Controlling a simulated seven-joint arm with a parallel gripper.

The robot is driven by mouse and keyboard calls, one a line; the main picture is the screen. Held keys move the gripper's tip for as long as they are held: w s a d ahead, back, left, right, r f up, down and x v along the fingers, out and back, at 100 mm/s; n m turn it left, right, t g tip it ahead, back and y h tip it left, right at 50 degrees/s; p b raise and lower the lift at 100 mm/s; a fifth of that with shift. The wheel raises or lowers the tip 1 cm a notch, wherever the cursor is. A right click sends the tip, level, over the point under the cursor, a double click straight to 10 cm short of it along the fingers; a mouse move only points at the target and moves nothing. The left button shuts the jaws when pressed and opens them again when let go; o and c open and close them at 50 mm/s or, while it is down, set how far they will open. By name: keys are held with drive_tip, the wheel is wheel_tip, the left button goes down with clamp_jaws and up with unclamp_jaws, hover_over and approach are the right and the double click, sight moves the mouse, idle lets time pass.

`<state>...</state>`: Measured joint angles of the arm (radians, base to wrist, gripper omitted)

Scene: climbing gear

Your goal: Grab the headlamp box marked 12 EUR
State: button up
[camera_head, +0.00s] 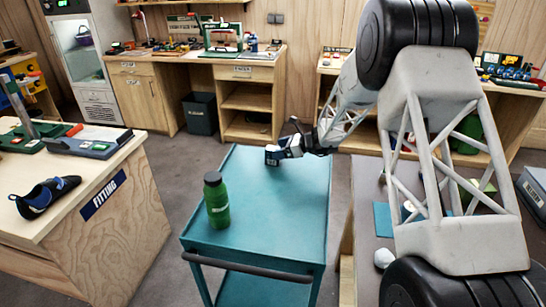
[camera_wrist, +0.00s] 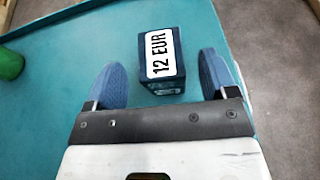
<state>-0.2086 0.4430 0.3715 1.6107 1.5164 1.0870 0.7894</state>
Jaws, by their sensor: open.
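The headlamp box (camera_wrist: 178,82) is dark blue with a white label reading "12 EUR". It stands on the teal cart top in the wrist view. My gripper (camera_wrist: 164,80) is open, with one blue finger pad on each side of the near part of the box.
A green bottle (camera_head: 217,204) with a dark cap stands on the teal cart (camera_head: 293,207), left of the box. The rest of the cart top is clear. A fitting counter (camera_head: 60,223) with a shoe (camera_head: 45,196) is at left. Wooden workbenches line the back.

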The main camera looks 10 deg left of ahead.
sight(272, 148)
drive_tip(key=shift+x, duration=2)
drive_tip(key=shift+c, duration=0.4)
drive_tip(key=c, duration=1)
